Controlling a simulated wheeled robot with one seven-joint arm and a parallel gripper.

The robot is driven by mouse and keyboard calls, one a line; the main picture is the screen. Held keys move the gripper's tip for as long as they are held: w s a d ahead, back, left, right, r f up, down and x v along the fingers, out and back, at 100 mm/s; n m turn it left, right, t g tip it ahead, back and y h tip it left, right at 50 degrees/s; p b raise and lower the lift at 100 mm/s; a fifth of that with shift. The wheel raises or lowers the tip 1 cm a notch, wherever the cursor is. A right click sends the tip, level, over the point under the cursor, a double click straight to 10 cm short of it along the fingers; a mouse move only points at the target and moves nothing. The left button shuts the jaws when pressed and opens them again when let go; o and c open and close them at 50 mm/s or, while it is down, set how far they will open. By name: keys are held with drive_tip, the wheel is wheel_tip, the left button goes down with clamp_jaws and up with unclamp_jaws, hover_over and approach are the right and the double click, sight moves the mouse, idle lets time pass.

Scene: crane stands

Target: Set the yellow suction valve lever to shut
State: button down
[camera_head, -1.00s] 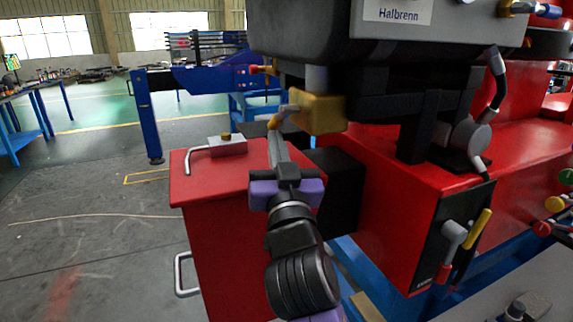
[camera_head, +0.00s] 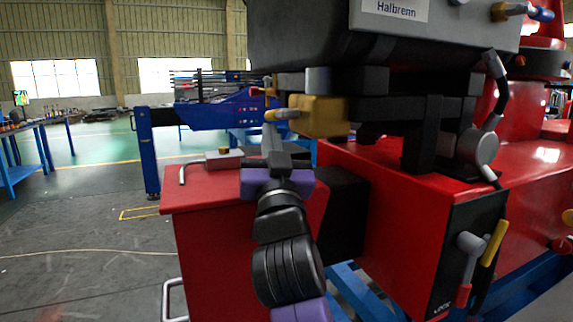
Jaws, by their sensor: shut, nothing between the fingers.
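A short yellow lever (camera_head: 283,114) sticks out to the left from a yellow block (camera_head: 320,116) under the dark housing. My gripper (camera_head: 269,133) points up and away from me, shut, with its tip just below and left of this lever. I cannot tell if they touch. A second, longer yellow lever (camera_head: 493,243) stands tilted on the dark side panel of the red unit at right, beside a grey lever with a red end (camera_head: 468,258). No label readable here tells which yellow lever is the suction valve's.
The dark housing (camera_head: 350,42) hangs close above. A blue frame (camera_head: 150,155) stands behind; open floor (camera_head: 75,245) lies at left.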

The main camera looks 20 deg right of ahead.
drive_tip(key=shift+w+r, duration=0.25)
drive_tip(key=shift+r, duration=0.1)
idle(0.6)
